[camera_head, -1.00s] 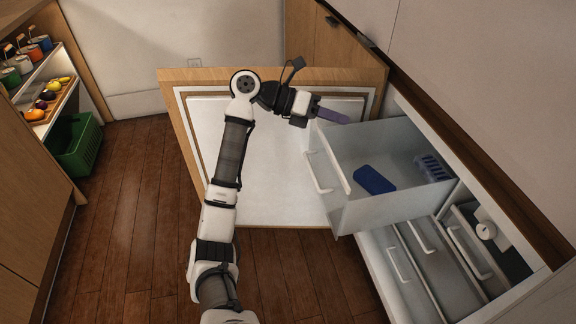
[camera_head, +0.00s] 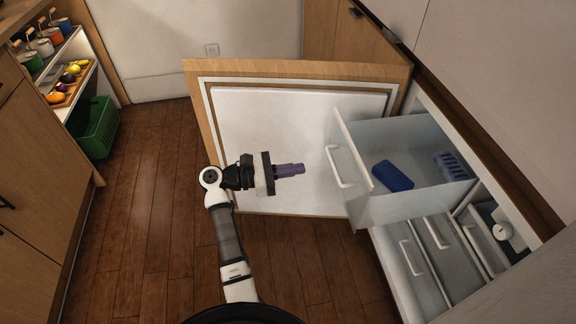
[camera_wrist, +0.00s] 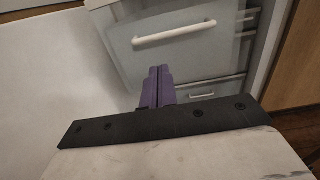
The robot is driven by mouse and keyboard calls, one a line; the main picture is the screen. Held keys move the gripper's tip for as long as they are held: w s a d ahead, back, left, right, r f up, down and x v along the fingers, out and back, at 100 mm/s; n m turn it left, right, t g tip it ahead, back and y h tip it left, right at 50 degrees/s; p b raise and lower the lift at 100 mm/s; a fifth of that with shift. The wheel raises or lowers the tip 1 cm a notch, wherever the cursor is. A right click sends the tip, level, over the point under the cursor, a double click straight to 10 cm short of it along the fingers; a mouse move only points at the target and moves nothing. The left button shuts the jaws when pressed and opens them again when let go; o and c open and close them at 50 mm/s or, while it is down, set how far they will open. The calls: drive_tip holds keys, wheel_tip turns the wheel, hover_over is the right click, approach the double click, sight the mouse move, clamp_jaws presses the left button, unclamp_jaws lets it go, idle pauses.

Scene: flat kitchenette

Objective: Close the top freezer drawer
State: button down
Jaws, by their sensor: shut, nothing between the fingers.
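The top freezer drawer (camera_head: 365,207) is pulled out, a translucent box with a white handle (camera_head: 341,166) on its front. It holds a blue block (camera_head: 392,176) and a blue ribbed item (camera_head: 452,165). My gripper (camera_head: 300,169), with purple fingers, is shut and empty. It is left of the drawer front, apart from it, pointing toward it. In the wrist view the shut fingers (camera_wrist: 158,88) point at the drawer front (camera_wrist: 180,62), below its white handle (camera_wrist: 174,34).
The open freezer door (camera_head: 296,69) stands behind my gripper. Lower drawers (camera_head: 410,262) sit inside the freezer. A green crate (camera_head: 95,128) stands by the shelves at left. The wooden floor (camera_head: 150,220) is clear.

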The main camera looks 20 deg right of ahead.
sight(341, 163)
drive_tip(key=p+x, duration=0.2)
drive_tip(key=x, duration=0.7)
drive_tip(key=shift+s+d, duration=0.15)
drive_tip(key=shift+d, duration=0.15)
drive_tip(key=shift+d, duration=0.15)
drive_tip(key=b+x, duration=1)
drive_tip(key=x, duration=1.9)
drive_tip(key=shift+s+d+f, duration=0.15)
drive_tip(key=shift+s+d, duration=0.05)
drive_tip(key=shift+s, duration=0.05)
drive_tip(key=shift+d, duration=0.25)
drive_tip(key=shift+r, duration=0.2)
drive_tip(key=shift+s+d+r, duration=0.1)
drive_tip(key=shift+d, duration=0.05)
